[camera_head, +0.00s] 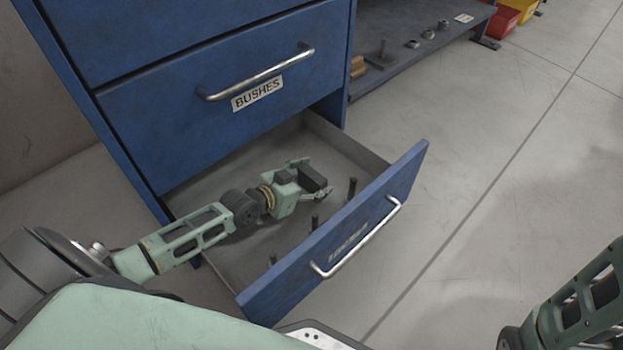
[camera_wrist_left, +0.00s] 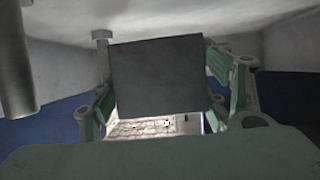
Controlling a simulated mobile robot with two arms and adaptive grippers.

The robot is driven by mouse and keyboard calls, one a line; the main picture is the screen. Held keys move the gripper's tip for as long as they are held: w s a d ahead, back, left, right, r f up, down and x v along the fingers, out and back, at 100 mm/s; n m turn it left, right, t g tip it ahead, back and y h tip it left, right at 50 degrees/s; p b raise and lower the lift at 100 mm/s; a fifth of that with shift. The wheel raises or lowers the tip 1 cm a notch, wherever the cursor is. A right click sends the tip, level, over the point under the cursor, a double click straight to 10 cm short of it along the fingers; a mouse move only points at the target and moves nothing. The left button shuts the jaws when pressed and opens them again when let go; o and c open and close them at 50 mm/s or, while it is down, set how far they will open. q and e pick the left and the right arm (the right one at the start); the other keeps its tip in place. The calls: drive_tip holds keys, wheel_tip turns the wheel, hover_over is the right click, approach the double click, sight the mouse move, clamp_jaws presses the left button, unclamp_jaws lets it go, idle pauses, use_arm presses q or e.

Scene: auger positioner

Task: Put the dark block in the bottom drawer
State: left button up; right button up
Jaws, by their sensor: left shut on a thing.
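The bottom drawer (camera_head: 262,297) of the blue cabinet is pulled open, its front panel tilted across the head view. My left gripper (camera_head: 318,183) is inside the drawer opening, shut on the dark block (camera_head: 312,176). In the left wrist view the dark block (camera_wrist_left: 156,77) fills the middle between the green fingers of the left gripper (camera_wrist_left: 160,95). I cannot tell whether the block touches the drawer floor. My right arm shows at the lower right of the head view, but its gripper is out of the picture.
Several dark upright pegs, one a peg (camera_head: 352,188), stand in the drawer near its front. A closed drawer labelled BUSHES (camera_head: 160,100) is above. A low grey shelf (camera_head: 425,45) holds small metal parts. Red and yellow bins (camera_head: 507,18) stand at the back right. The floor at right is clear.

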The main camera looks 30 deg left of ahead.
sight(308, 191)
use_arm(q)
drive_tip(key=shift+w+f+b, duration=0.2)
drive_tip(key=shift+f+b, duration=0.9)
drive_tip(key=shift+b, duration=0.1)
drive_tip(key=shift+f+b, duration=0.35)
drive_tip(key=shift+f, duration=0.15)
drive_tip(key=shift+r, duration=0.1)
drive_tip(key=o, duration=1.8)
drive_tip(key=shift+s+f, duration=0.2)
drive_tip(key=shift+f, duration=0.15)
